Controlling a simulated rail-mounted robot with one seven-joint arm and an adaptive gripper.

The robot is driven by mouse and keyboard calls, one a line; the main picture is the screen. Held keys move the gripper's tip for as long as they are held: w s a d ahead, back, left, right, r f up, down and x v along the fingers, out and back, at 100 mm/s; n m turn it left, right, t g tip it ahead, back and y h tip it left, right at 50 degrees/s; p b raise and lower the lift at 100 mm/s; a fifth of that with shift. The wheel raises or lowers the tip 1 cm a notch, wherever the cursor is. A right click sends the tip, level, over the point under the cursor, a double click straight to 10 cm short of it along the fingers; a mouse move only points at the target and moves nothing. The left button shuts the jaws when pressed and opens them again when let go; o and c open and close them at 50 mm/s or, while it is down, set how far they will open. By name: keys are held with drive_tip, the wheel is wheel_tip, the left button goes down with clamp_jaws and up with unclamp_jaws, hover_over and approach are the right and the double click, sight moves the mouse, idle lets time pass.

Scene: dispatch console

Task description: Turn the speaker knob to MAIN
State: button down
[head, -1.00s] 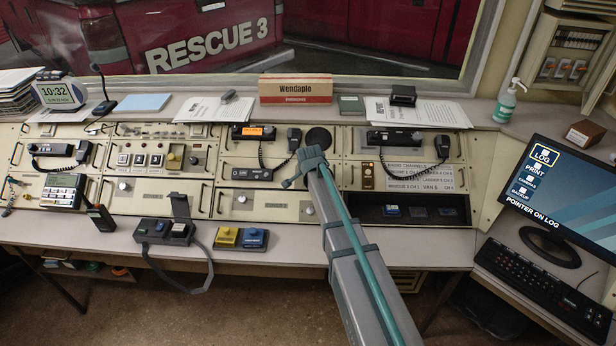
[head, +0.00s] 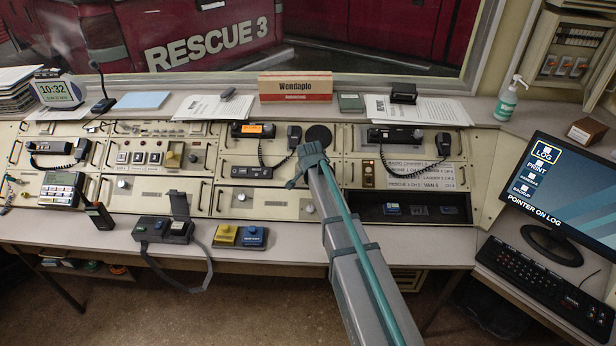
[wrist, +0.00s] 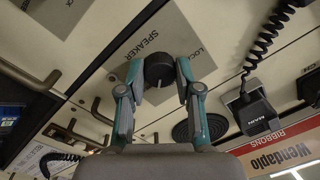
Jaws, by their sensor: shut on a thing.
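The speaker knob (wrist: 159,69) is a dark round knob on a grey plate (wrist: 105,15) lettered SPEAKER in the wrist view. A pale pointer mark shows on its lower side in that view. My gripper (wrist: 159,82) is shut on the knob, one teal and grey finger on each side. No MAIN marking on the knob's plate can be made out.
A handset labelled MAIN (wrist: 252,112) with a coiled cord (wrist: 262,40) is close right of my gripper in the wrist view. A round speaker grille (head: 318,137) lies just behind it.

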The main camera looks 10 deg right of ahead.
drive_tip(key=n+b, duration=0.1)
drive_tip(key=n, duration=0.3)
drive_tip(key=shift+n+b, duration=0.3)
drive_tip(key=shift+b, duration=0.05)
drive_tip(key=shift+n+g+b, duration=0.3)
drive_tip(key=shift+n+b, duration=0.3)
drive_tip(key=shift+n, duration=1.9)
drive_tip(key=c, duration=0.8)
unclamp_jaws()
drive_tip(key=shift+r, duration=0.15)
drive_tip(key=v, duration=1.2)
